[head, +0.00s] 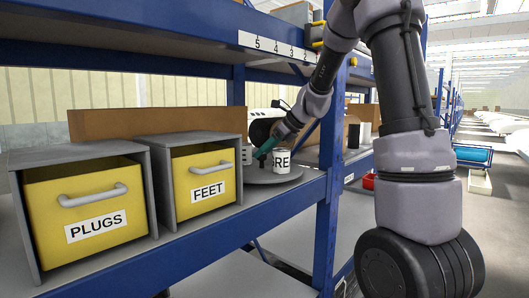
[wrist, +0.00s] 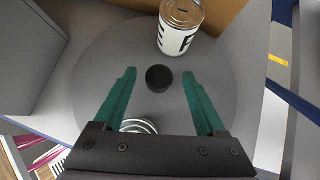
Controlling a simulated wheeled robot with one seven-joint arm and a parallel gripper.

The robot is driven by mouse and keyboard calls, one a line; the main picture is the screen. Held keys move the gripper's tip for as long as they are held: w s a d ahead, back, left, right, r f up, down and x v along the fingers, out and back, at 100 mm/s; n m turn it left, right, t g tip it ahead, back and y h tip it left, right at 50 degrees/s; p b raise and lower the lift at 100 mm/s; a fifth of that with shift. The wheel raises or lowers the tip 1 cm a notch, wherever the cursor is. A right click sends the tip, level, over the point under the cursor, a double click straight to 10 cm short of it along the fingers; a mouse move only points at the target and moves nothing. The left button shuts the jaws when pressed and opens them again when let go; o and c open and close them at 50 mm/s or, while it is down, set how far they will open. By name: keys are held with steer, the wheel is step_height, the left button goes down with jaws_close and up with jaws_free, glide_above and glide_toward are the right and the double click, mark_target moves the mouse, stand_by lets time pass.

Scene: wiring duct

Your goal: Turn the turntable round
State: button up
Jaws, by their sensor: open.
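The turntable (wrist: 100,75) is a flat grey disc on the shelf, and it also shows in the head view (head: 278,177). A short dark knob (wrist: 159,78) stands up from its top. A white can with black letters (wrist: 181,28) stands on it at the far side, and this can also shows in the head view (head: 282,161). A second can (wrist: 139,126) is partly hidden under my gripper in the wrist view. My gripper (wrist: 159,80) is open over the turntable, with its green fingers on either side of the knob. I cannot tell whether they touch it.
Grey boxes with yellow drawers marked PLUGS (head: 90,215) and FEET (head: 203,183) stand left of the turntable. A cardboard panel (head: 110,122) is behind. A blue shelf post (head: 328,190) rises at the right, and an upper shelf hangs above.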

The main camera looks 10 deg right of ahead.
steer(key=shift+w+a+f, duration=0.1)
steer(key=shift+a+f, duration=0.05)
steer(key=shift+f, duration=0.1)
jaws_close()
stand_by(1.4)
